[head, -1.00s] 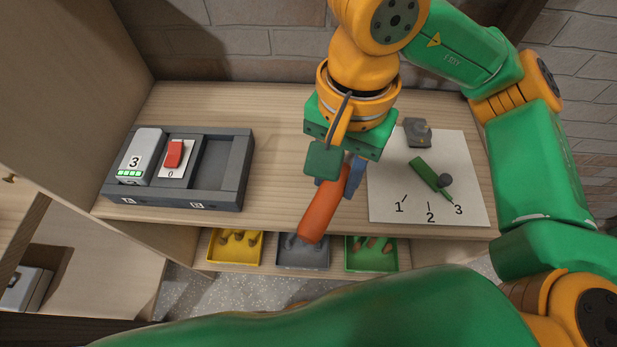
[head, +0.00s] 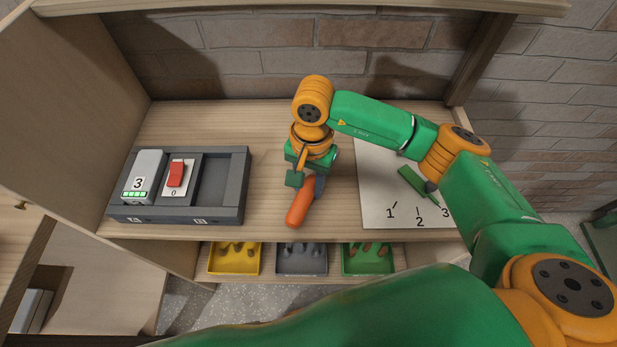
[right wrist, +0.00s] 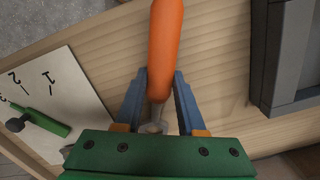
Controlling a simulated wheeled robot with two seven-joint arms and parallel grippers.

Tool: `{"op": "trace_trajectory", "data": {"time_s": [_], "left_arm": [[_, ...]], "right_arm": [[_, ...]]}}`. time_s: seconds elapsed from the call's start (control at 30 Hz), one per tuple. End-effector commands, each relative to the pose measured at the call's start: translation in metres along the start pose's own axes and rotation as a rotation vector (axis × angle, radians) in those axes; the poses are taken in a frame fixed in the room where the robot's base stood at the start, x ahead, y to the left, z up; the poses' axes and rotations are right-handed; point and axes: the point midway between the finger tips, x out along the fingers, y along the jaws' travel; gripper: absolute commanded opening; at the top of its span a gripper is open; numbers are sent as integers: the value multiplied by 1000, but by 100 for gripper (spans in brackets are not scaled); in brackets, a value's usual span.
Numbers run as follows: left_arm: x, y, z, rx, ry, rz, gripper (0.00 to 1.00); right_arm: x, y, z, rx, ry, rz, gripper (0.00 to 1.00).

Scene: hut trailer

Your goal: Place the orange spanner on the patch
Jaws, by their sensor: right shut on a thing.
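The orange spanner (head: 299,206) has an orange handle and a grey metal end, which shows in the right wrist view between the blue fingers. My right gripper (head: 309,184) is shut on it near the middle of the wooden worktop, left of the white numbered sheet. In the right wrist view, the orange handle (right wrist: 166,45) points away from the gripper, past the fingertips. In the head view the handle points toward the front edge of the worktop. I cannot tell whether it touches the wood. I cannot make out a clear patch. My left gripper is not in view.
A dark grey tray (head: 222,215) at left holds a grey block marked 3 (head: 145,175) and a red switch (head: 176,173). The white sheet (head: 378,185) at right carries a green lever (head: 415,184). Yellow, grey and green bins (head: 367,272) sit below the front edge.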

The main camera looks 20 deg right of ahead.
Motion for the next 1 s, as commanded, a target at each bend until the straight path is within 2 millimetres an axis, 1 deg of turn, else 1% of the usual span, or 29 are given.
{"op": "trace_trajectory", "data": {"time_s": [0.03, 0.27, 0.4, 0.43, 0.47, 0.5, 0.53, 0.77, 0.83, 0.87, 0.93, 1.0], "left_arm": [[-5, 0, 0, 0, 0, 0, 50], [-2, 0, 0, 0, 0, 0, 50], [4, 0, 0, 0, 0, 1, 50], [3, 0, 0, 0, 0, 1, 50], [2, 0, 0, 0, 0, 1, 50], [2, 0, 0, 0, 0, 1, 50], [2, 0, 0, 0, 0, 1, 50], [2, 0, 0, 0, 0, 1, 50], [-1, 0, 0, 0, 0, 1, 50], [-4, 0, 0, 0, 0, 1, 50], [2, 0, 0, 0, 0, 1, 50], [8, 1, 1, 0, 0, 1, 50]], "right_arm": [[1, 0, 0, 0, -2, 1, 0], [5, 0, 0, -1, 1, -2, 0], [9, 0, 0, 0, 0, -2, 0], [8, 0, 0, 0, 0, -1, 44], [7, 0, 0, 0, 0, -1, 52], [7, 0, 0, 0, 0, -1, 63], [7, 0, 0, 0, 0, -1, 68], [7, 0, 0, 0, 0, -2, 68], [4, 0, 0, 0, -1, -2, 68], [2, 0, 0, 0, -1, -2, 68], [-3, -1, -1, 0, 2, -4, 68], [-17, -1, -1, -1, 5, -7, 68]]}}
